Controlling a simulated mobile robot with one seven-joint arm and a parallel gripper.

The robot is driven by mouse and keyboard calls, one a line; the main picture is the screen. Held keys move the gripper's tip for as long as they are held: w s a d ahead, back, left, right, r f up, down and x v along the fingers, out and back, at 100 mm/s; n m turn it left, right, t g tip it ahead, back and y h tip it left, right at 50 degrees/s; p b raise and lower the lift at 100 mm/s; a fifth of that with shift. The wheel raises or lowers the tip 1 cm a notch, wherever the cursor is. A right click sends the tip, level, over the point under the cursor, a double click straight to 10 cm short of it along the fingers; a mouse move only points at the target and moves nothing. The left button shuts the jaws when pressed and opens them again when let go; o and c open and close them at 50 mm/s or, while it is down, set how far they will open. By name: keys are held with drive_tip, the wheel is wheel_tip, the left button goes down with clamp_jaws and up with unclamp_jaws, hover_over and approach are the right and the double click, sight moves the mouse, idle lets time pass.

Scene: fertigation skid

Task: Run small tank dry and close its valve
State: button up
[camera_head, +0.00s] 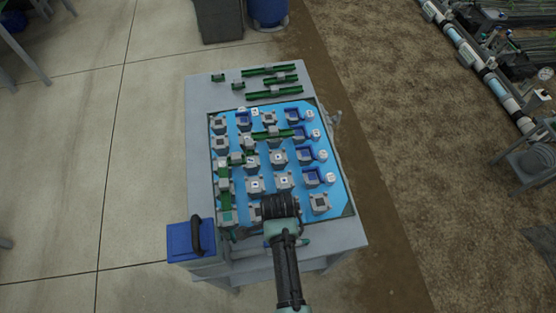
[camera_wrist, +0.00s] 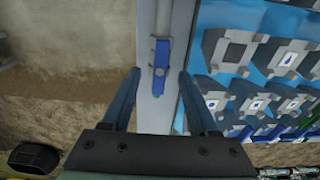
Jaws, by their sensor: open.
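In the wrist view my gripper (camera_wrist: 160,75) is open, with one finger on each side of a blue valve lever (camera_wrist: 161,58). The lever lies in line with a thin grey pipe on a pale strip. No grip on it shows, and I cannot tell whether the fingertips touch it. In the head view a blue box with a black handle (camera_head: 188,240) stands at the table's front left corner. It may be the small tank; its liquid level cannot be seen.
The grey table (camera_head: 200,95) carries a blue board (camera_head: 340,195) with several grey blocks, blue cups and green channels. Loose green channels (camera_head: 270,93) lie at the back. A blue barrel (camera_head: 267,12) stands behind. White pipework (camera_head: 480,60) runs at the far right.

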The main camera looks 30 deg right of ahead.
drive_tip(key=shift+f+b, duration=1.7)
drive_tip(key=shift+f, duration=0.6)
clamp_jaws()
